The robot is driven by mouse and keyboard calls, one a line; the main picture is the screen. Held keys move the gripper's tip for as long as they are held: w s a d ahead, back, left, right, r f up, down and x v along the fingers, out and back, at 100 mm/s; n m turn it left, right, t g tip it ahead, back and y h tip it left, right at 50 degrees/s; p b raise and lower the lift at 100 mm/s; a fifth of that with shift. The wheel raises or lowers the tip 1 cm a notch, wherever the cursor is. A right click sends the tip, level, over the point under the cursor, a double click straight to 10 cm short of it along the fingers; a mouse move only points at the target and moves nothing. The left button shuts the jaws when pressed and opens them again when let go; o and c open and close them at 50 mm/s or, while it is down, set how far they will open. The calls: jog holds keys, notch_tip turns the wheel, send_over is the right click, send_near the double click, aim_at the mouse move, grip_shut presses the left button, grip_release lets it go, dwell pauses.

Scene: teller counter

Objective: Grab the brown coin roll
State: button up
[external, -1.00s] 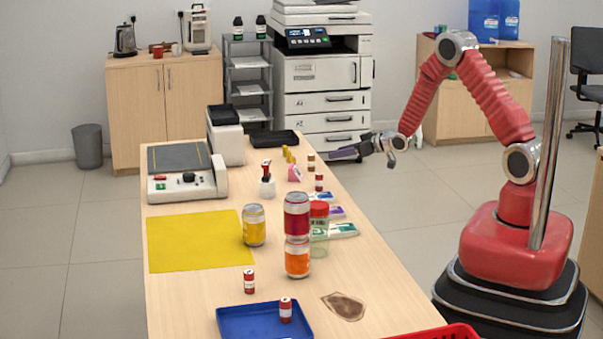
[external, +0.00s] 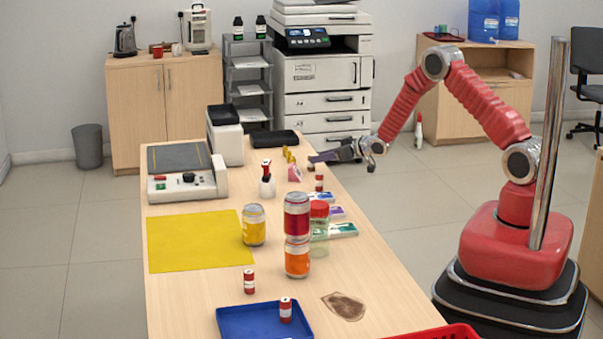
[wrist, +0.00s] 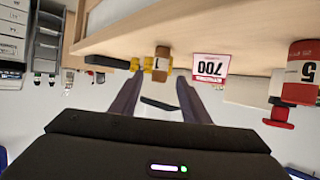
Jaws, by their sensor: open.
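The brown coin roll (wrist: 161,64) stands on the counter in the wrist view, which shows the scene upside down. It appears between and just beyond the fingertips of my gripper (wrist: 159,80). The two dark fingers are apart with nothing held between them. In the external view my gripper (external: 314,158) is at the right edge of the counter's far part, pointing left. It covers most of the brown coin roll there; only a small brown part (external: 311,168) shows below the fingers.
A red coin roll (external: 319,183) stands just nearer than my gripper. A pink number card (external: 295,173), yellow pieces (external: 289,155) and a red-topped stamp (external: 267,180) are close by on the left. A black tray (external: 273,138) lies behind. Stacked cans (external: 297,220) stand farther forward.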

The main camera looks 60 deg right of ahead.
aim_at(311, 171)
jog(key=shift+x, duration=2.6)
jog(key=shift+f, duration=0.1)
jog(key=shift+c, duration=0.2)
grip_shut()
